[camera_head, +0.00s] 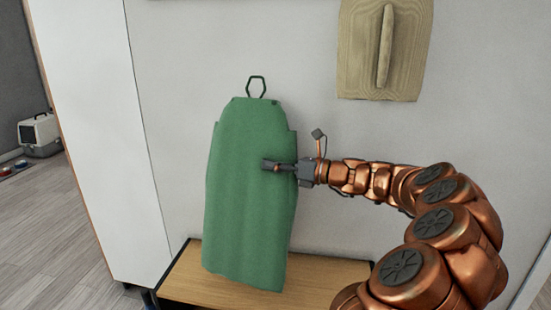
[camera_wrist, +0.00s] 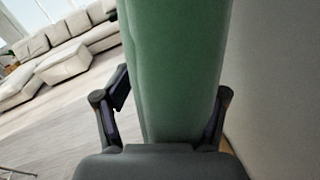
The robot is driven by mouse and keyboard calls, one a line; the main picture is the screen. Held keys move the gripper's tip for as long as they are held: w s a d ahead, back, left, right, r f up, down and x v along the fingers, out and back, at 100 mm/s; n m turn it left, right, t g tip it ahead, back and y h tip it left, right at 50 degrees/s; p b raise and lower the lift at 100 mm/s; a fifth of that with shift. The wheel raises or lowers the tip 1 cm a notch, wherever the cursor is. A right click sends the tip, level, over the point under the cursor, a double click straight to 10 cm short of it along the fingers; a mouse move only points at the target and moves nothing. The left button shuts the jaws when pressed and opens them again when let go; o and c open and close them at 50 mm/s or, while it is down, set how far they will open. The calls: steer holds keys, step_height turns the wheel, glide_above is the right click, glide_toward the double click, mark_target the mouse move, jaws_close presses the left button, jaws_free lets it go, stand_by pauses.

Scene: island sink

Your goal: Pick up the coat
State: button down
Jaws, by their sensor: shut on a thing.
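The green coat (camera_head: 248,200) hangs upright in front of the white wall, with a dark green loop (camera_head: 257,86) at its top. My gripper (camera_head: 279,166) is at the coat's right edge, a little above mid-height, and is shut on it. One finger lies across the coat's front; the other is hidden behind it. In the wrist view the coat (camera_wrist: 175,65) fills the middle, between the two fingers of my gripper (camera_wrist: 165,108). I cannot tell whether the loop hangs on anything.
A wooden bench (camera_head: 215,284) with a dark frame stands below the coat. A beige board-like piece (camera_head: 358,55) is on the wall at upper right. A white panel (camera_head: 105,140) stands to the left. A pet carrier (camera_head: 40,134) is far left. The wrist view shows a pale sofa (camera_wrist: 60,50).

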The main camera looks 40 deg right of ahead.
steer(key=s+a+p, duration=0.1)
steer(key=s+a, duration=0.9)
steer(key=a, duration=0.1)
steer(key=shift+a, duration=0.15)
steer(key=shift+r, duration=0.1)
stand_by(0.4)
steer(key=shift+w, duration=0.15)
